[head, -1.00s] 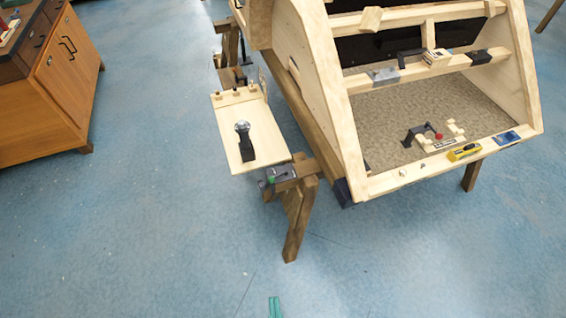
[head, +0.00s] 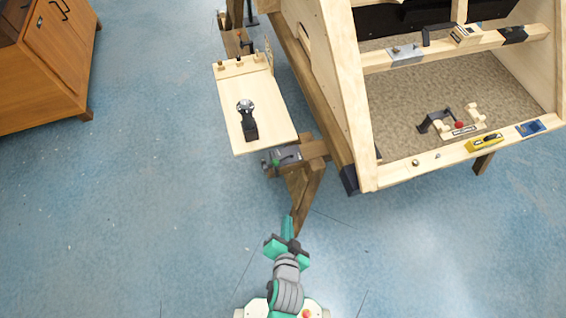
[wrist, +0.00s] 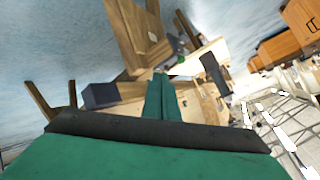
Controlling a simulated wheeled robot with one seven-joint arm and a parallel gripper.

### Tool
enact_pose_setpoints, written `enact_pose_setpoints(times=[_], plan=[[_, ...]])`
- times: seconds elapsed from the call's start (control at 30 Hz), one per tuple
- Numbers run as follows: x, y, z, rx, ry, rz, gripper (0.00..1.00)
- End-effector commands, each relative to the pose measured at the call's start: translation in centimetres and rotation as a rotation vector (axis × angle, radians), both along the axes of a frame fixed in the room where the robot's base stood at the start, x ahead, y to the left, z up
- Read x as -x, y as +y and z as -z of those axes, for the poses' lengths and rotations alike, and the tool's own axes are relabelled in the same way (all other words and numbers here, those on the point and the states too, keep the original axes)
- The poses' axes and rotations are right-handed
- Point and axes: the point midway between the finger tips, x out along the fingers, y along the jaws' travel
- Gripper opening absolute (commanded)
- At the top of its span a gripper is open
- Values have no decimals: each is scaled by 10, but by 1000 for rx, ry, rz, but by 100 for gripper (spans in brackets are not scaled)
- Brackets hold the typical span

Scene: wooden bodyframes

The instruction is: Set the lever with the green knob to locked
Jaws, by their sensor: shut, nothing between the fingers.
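The green knob (head: 276,163) sits on a small grey lever unit (head: 288,155) at the end of a wooden beam, just below the pale side board. The lever's exact position is too small to tell. In the wrist view a small green spot (wrist: 181,60), likely the knob, shows beyond the fingertips. My gripper (head: 287,220) is shut and empty, below the lever unit in the head view and apart from it. Its closed green fingers also show in the wrist view (wrist: 162,76).
A pale board (head: 265,105) with a black-handled tool stands above the lever unit. A wooden frame (head: 333,90) with a red-knob lever (head: 459,125) and a yellow tool (head: 485,143) is at right. A wooden cabinet (head: 50,65) is at left. Blue floor between is clear.

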Motion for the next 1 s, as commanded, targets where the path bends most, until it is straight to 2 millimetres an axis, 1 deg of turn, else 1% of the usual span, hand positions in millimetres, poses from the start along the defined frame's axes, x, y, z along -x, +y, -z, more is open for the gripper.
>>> enact_pose_setpoints(times=[0.03, 0.13, 0.27, 0.4, 0.5, 0.6, 0.8, 0.9, 1.0], plan=[[-19, -3, 5, -51, 17, 20, 0], [-47, -3, 17, -160, 71, 38, 0], [-82, -4, 23, -292, 144, 52, 0], [-117, -11, 20, -417, 225, 57, 0], [-136, -19, 13, -489, 282, 58, 0], [-150, -27, 5, -542, 332, 55, 0], [-161, -37, -6, -596, 398, 52, 0], [-163, -40, -6, -606, 408, 55, 0], [-167, -41, -1, -609, 409, 61, 0]])
